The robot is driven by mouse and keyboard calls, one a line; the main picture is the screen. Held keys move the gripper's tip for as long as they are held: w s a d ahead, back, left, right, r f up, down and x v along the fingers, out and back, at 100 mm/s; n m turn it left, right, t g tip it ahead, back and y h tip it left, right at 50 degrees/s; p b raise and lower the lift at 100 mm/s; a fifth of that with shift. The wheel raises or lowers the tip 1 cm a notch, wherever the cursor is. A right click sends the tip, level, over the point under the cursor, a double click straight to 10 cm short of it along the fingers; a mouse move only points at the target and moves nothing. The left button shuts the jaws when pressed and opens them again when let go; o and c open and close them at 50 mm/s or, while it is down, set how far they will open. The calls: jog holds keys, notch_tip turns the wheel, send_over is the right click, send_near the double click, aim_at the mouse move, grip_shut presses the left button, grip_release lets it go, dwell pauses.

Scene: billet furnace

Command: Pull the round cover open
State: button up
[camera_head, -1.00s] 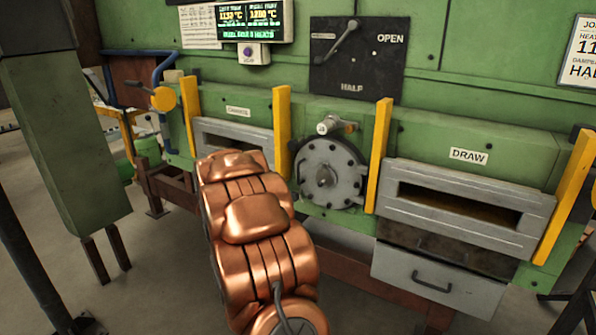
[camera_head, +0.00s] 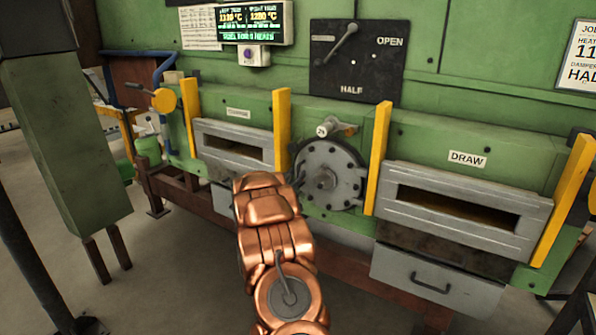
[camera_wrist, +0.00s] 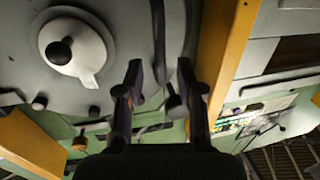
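The round cover (camera_head: 345,187) is a grey disc with bolts around its rim and a knob (camera_head: 325,180) at its middle. It sits flat against the green furnace front between two yellow posts and looks shut. My copper arm reaches up to its lower left and hides my gripper in the head view. In the wrist view my gripper (camera_wrist: 160,72) is open, its two dark fingers apart. The cover (camera_wrist: 110,30) and its knob (camera_wrist: 62,50) lie up and left of the fingers, which seem apart from the knob. A dark bar (camera_wrist: 158,35) shows beyond the finger gap.
A small fitting (camera_head: 336,128) stands just above the cover. Yellow posts (camera_head: 282,130) (camera_head: 378,155) flank it closely. The draw opening (camera_head: 455,210) is to the right, above a grey drawer (camera_head: 425,280); the charge opening (camera_head: 233,145) is to the left. A green column (camera_head: 65,150) stands at far left.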

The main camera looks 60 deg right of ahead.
jog(key=shift+p+x, duration=0.35)
jog(key=shift+x, duration=1.1)
grip_shut()
